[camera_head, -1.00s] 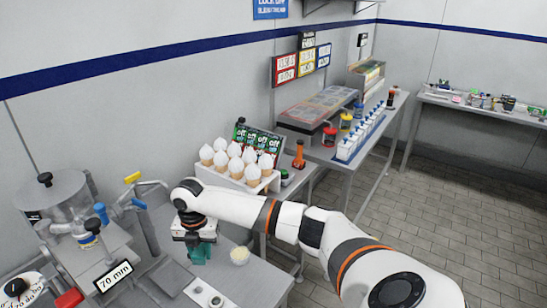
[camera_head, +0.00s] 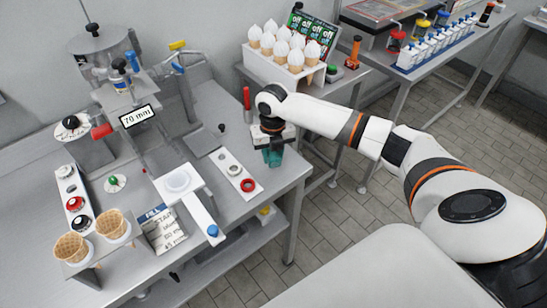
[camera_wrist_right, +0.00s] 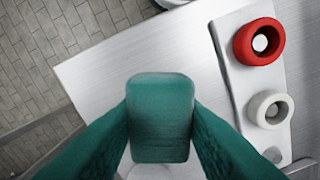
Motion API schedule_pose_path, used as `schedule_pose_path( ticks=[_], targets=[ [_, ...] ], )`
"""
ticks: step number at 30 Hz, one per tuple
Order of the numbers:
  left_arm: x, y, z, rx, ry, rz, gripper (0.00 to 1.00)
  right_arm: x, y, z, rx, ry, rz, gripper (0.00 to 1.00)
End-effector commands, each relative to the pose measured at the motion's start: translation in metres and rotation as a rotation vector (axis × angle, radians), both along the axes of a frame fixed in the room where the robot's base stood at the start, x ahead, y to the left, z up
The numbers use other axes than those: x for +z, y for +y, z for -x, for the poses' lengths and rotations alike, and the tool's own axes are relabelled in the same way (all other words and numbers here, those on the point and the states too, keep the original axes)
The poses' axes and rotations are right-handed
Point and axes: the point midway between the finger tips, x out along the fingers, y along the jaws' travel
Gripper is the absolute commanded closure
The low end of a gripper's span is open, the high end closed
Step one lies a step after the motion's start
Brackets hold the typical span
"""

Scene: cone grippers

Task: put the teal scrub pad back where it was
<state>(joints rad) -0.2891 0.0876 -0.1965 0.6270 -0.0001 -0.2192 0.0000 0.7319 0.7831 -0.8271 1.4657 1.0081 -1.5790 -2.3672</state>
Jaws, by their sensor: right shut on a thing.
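The teal scrub pad (camera_wrist_right: 160,118) is a small rounded block between the teal fingers of my right gripper (camera_head: 272,157). The right gripper is shut on it, and the pad fills the gap between the fingertips in the right wrist view. In the head view the gripper points down over the right end of the metal table (camera_head: 215,105), beside a white plate with rings. The pad cannot be told apart from the teal fingers there. I cannot tell whether the pad touches the table. My left gripper is not in view.
The white plate (camera_head: 222,158) carries a red ring (camera_head: 248,185) and a white ring (camera_wrist_right: 270,109). A pale round shape (camera_wrist_right: 150,172) shows partly below the pad. Left are a machine labelled 70 mm (camera_head: 140,115) and waffle cones (camera_head: 72,248). A cone rack (camera_head: 285,67) stands behind.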

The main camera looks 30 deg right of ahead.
Motion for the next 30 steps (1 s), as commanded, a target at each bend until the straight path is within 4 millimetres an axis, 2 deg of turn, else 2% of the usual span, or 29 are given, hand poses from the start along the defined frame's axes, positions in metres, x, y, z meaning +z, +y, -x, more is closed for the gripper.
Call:
schedule_pose_path(
  ticks=[6,17,18,21,30],
  targets=[
    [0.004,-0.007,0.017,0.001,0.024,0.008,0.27,-0.028,0.001,0.001,-0.001,0.002,0.0,0.84],
    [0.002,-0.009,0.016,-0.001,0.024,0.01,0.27,-0.033,0.0,0.0,-0.001,0.001,0.0,0.84],
    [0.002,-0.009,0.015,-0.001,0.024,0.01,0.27,-0.032,0.0,0.0,-0.001,0.0,0.0,0.6],
    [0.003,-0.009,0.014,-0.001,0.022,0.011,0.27,-0.032,0.0,0.0,-0.001,0.001,0.0,0.44],
    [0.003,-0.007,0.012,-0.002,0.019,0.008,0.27,-0.03,0.0,0.0,-0.001,0.001,0.0,0.44]
  ],
)
